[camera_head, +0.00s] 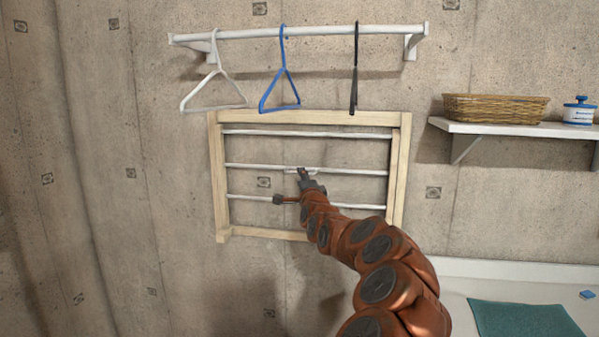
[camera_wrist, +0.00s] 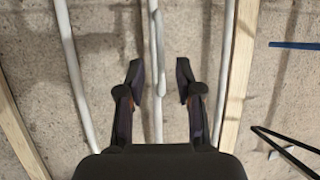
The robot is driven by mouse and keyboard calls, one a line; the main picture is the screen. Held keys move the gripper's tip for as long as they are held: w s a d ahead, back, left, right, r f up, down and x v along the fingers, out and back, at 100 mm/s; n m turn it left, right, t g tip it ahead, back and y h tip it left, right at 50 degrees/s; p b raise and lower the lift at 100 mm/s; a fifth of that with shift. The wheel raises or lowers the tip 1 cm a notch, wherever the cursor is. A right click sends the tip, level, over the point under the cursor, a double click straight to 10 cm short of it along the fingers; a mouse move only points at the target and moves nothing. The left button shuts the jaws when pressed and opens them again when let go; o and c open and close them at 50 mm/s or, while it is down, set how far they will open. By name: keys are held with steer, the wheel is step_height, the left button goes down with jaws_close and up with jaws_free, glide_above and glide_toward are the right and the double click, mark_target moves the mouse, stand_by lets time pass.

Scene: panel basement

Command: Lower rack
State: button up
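A drying rack with a pale wooden frame (camera_head: 398,175) and three white rods hangs against the concrete wall, looking folded up close to it. In the head view a short light handle (camera_head: 300,170) shows at the middle rod (camera_head: 240,166). My gripper (camera_head: 303,177) is in front of the middle rod, near its centre. In the wrist view my gripper (camera_wrist: 163,82) is open, with one finger on each side of a white rod and the short handle piece (camera_wrist: 159,50) on it. I cannot tell whether the fingers touch either one.
Above the rack a white rail (camera_head: 330,31) holds a white hanger (camera_head: 213,88), a blue hanger (camera_head: 280,85) and a black hanger (camera_head: 354,80). At right a shelf (camera_head: 500,128) bears a wicker basket (camera_head: 495,109) and a white-blue jar (camera_head: 579,113). A teal cloth (camera_head: 525,319) lies on the white surface lower right.

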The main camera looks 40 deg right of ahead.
steer(key=shift+p+x, duration=0.85)
steer(key=shift+x, duration=1.35)
jaws_close()
